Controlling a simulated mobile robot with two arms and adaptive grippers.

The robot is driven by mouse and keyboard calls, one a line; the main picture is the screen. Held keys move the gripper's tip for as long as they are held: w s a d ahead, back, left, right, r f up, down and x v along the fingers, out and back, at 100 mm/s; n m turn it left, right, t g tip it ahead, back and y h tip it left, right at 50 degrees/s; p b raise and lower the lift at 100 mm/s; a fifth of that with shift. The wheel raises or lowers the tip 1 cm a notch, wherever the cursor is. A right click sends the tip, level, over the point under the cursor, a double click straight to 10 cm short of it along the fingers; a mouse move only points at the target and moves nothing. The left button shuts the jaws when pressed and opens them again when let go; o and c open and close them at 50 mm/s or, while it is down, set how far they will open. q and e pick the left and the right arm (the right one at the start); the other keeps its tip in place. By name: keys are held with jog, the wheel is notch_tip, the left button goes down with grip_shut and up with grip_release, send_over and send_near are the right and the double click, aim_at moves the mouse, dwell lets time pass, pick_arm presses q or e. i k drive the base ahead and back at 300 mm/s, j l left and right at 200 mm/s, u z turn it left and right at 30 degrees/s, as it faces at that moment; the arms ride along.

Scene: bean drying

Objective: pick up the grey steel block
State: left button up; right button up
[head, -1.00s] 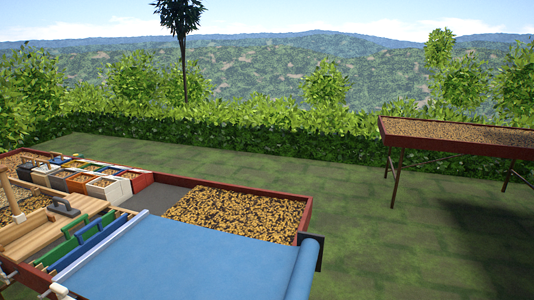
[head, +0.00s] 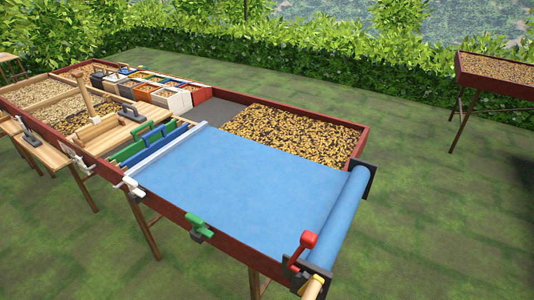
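Two dark grey pieces fit the grey steel block, and I cannot tell which it is. One grey piece (head: 132,114) has a raised top and lies on a wooden board beside the green and blue frames of the drying table. Another grey piece (head: 31,138) stands on a wooden side shelf at the far left, outside the table's rim. Both are small in the picture. Neither of my grippers shows in the head view.
The drying table (head: 225,236) carries a blue sheet (head: 235,180), beans (head: 290,135) and several small bins (head: 172,98). A red-knobbed lever (head: 303,247) and green clamp (head: 199,227) stick out in front. Another bean table (head: 497,88) stands right. Grass between is clear.

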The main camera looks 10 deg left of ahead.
aim_at(135, 116)
jog(key=u, duration=1.35)
jog(key=i+j, duration=0.2)
jog(key=j, duration=0.15)
jog(key=i+l+z, duration=0.05)
